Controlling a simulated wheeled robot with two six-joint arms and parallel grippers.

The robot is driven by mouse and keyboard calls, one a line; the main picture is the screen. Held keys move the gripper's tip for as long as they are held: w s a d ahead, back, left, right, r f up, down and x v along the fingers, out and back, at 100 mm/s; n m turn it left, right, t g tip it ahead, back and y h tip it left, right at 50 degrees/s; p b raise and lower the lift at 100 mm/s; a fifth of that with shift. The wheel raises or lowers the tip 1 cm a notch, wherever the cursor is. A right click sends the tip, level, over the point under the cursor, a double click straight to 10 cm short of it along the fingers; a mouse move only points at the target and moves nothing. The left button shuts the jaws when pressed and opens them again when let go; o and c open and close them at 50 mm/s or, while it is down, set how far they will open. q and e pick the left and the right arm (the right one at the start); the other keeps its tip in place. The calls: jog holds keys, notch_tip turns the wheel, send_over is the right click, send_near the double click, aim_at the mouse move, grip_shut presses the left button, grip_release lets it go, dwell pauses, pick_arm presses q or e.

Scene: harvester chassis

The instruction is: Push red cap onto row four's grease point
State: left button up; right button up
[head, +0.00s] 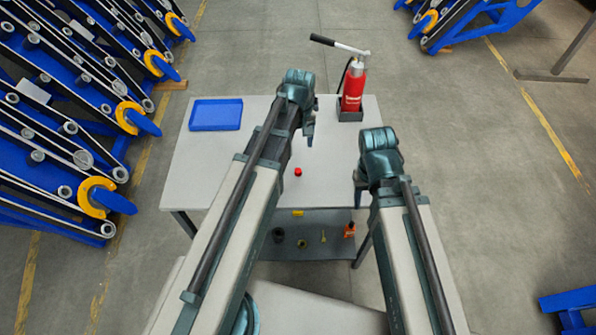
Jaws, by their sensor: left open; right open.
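A small red cap (298,172) stands on the grey table (205,165), just right of my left arm. My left gripper (309,136) is open and empty above the table, beyond the cap in the picture. My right gripper (361,190) is open near the table's right edge, mostly hidden behind its own wrist. The harvester chassis (75,95) fills the left side, with several blue rows ending in yellow and blue tips. I cannot make out the grease points or tell which row is row four.
A blue tray (216,114) lies at the table's back left. A red grease pump (353,88) with a black handle stands at the back right. A lower shelf (320,248) holds several small items, including an orange bottle (350,230). The floor right of the table is clear.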

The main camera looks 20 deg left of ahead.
pick_arm(q)
jog(key=b, duration=0.8)
send_over(298, 170)
jog(key=f, duration=0.8)
jog(key=shift+s+d+f, duration=0.1)
jog(key=shift+d+f, duration=0.05)
jog(key=shift+d, duration=0.1)
jog(key=f+b, duration=0.5)
jog(key=shift+a+f, duration=0.15)
jog(key=shift+a, duration=0.1)
grip_shut()
